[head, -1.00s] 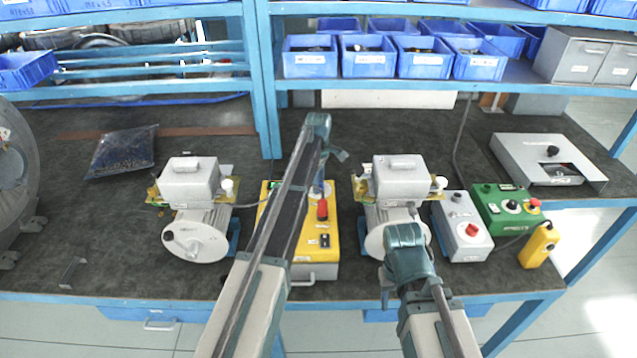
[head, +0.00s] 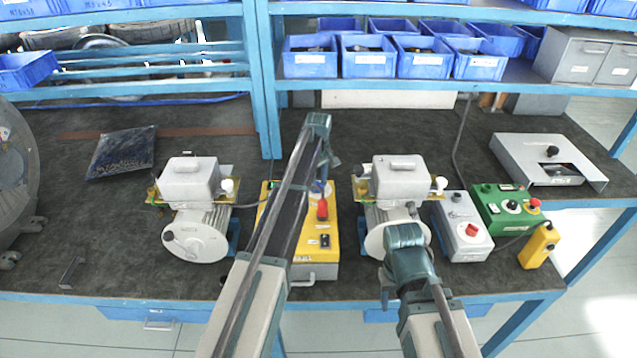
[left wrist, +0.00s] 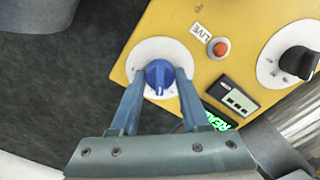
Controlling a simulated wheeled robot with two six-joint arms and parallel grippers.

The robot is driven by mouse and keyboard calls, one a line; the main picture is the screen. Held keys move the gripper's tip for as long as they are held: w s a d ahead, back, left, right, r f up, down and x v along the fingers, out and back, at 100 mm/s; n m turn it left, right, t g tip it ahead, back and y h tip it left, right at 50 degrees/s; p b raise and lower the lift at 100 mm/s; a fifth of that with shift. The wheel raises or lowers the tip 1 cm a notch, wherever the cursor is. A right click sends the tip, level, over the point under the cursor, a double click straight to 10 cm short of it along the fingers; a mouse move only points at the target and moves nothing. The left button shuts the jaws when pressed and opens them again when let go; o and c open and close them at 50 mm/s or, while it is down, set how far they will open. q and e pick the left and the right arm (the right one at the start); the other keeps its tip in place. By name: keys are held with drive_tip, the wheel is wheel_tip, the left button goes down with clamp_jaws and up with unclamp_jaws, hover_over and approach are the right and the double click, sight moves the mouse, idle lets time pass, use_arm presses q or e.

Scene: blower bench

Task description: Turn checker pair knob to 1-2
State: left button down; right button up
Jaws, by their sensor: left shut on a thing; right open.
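The yellow checker box (head: 300,272) stands mid-bench, partly hidden by my left arm. In the left wrist view a blue knob (left wrist: 159,76) sits on a round white dial plate (left wrist: 145,56) at the corner of the yellow box. My left gripper (left wrist: 160,90) is shut on this blue knob, one finger on each side. The plate's markings are too small to read. A black knob (left wrist: 298,62) on another white plate is at the right of that view. My right gripper (head: 392,283) is open beside the right motor (head: 385,236); its fingertips are largely hidden.
The box also has a red-orange button (left wrist: 218,48) by a LIVE label and a lit green display (left wrist: 217,122). A second motor (head: 197,236) stands left. A grey box (head: 466,245), a green box (head: 488,207) and a yellow pendant (head: 539,247) stand right.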

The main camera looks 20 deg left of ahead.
sight(319, 183)
use_arm(q)
drive_tip(key=shift+m, duration=1.2)
drive_tip(key=shift+c, duration=1.9)
unclamp_jaws()
wheel_tip(319, 183, up, 14)
drive_tip(key=p, duration=1.4)
drive_tip(key=shift+f, duration=0.1)
